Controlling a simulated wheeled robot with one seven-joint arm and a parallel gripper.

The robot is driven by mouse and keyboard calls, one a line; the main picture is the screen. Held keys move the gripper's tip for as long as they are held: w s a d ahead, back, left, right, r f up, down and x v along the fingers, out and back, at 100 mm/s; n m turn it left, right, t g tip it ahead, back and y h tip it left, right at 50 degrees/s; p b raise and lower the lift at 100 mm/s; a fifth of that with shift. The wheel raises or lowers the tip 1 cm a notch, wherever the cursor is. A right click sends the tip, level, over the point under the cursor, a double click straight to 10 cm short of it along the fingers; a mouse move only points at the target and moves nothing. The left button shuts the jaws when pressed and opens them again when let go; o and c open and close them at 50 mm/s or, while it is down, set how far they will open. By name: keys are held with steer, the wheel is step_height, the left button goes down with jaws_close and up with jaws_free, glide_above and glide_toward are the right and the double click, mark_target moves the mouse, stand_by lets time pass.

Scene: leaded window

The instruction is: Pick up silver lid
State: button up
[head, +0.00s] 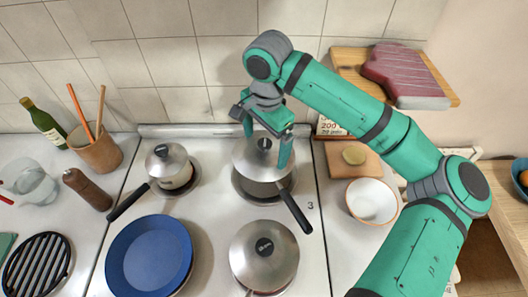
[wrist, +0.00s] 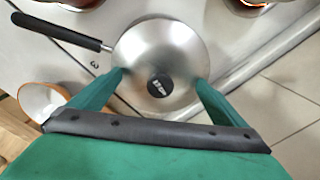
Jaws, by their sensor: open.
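A silver lid (head: 258,165) with a black knob covers the saucepan at the back right of the stove. My gripper (head: 266,147) is above this lid, open, with one finger on each side of the knob. In the wrist view the lid (wrist: 158,45) fills the middle, and its knob lies between the spread fingers of my gripper (wrist: 160,78). Nothing is held. I cannot tell whether the fingertips touch the lid. Similar silver lids are on a small pot (head: 168,165) at the back left and a pot (head: 265,255) at the front right.
The saucepan's black handle (head: 294,208) points to the front right. A blue plate (head: 150,255) is at the front left of the stove. A white bowl (head: 372,202) and a wooden board (head: 350,160) are to the right. The tiled wall (head: 175,65) is close behind.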

steer(key=shift+c, duration=0.3)
steer(key=c, duration=2.1)
steer(key=shift+o, duration=0.2)
steer(key=shift+a, duration=0.1)
